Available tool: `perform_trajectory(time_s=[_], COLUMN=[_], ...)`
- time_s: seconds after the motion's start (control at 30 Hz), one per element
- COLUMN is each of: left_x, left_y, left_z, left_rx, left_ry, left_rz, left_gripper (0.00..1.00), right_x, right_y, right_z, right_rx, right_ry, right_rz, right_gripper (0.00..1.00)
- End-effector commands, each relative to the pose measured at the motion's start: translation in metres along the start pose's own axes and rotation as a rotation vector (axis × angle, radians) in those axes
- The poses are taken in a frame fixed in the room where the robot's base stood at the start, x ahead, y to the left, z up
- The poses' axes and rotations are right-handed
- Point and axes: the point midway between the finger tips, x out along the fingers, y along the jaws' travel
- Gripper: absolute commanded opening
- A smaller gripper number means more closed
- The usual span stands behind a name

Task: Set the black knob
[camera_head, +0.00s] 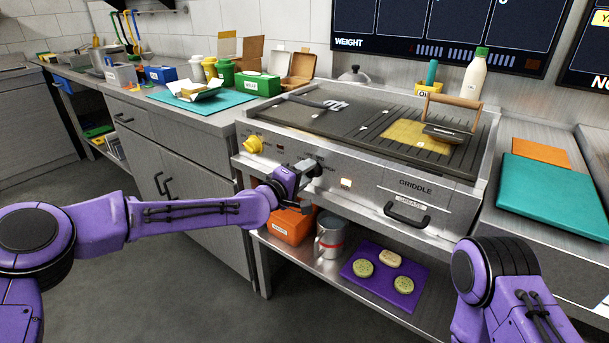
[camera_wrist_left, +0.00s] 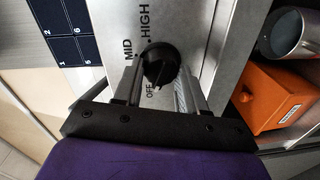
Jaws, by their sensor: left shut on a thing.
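The black knob (camera_wrist_left: 160,63) sits on the griddle's steel front panel (camera_wrist_left: 215,30), beside the printed marks OFF, MID and HIGH. Its pointer seems to face the OFF side, but the detail is small. My left gripper (camera_head: 307,172) is at the panel, mostly covering the knob in the head view. In the left wrist view its two fingers (camera_wrist_left: 158,80) stand on either side of the knob, shut on it. My right arm shows at the lower right of the head view; its gripper is out of the picture.
A yellow knob (camera_head: 253,145) is left of my left gripper on the panel. A lit button (camera_head: 346,183) and a drawer handle (camera_head: 407,213) are to its right. Below, the shelf holds an orange bin (camera_head: 289,228), a metal pitcher (camera_head: 329,238) and a purple board (camera_head: 383,290).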

Motion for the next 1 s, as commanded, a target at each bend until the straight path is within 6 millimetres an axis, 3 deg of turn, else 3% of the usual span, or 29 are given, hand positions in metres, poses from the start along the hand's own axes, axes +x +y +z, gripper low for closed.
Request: perform_trajectory(time_s=[0.33, 0.37, 0.43, 0.77, 0.87, 1.0], left_x=[0.000, 0.000, 0.000, -0.003, -0.017, -0.051], left_y=[-0.001, 0.000, 0.000, 0.000, 0.001, 0.001], left_z=[0.000, 0.000, 0.000, 0.000, -0.001, -0.001], left_rx=[-0.006, -0.006, -0.006, -0.004, -0.005, -0.005], left_ry=[0.001, 0.001, 0.001, 0.000, 0.001, 0.001], left_rz=[-0.001, -0.001, 0.000, 0.000, 0.002, 0.002], left_gripper=[0.10, 0.44, 0.66, 0.66, 0.66, 0.66], right_x=[0.000, 0.000, 0.000, 0.000, 0.001, 0.002], right_y=[0.000, 0.000, 0.000, 0.000, 0.000, 0.000], right_z=[0.000, 0.000, 0.000, 0.000, 0.000, 0.001], right_rx=[0.000, 0.000, 0.000, 0.000, 0.000, 0.000], right_ry=[0.000, 0.000, 0.000, 0.000, 0.000, 0.000], right_rz=[0.000, 0.000, 0.000, 0.000, 0.000, 0.000], right_gripper=[0.57, 0.57, 0.57, 0.57, 0.57, 0.57])
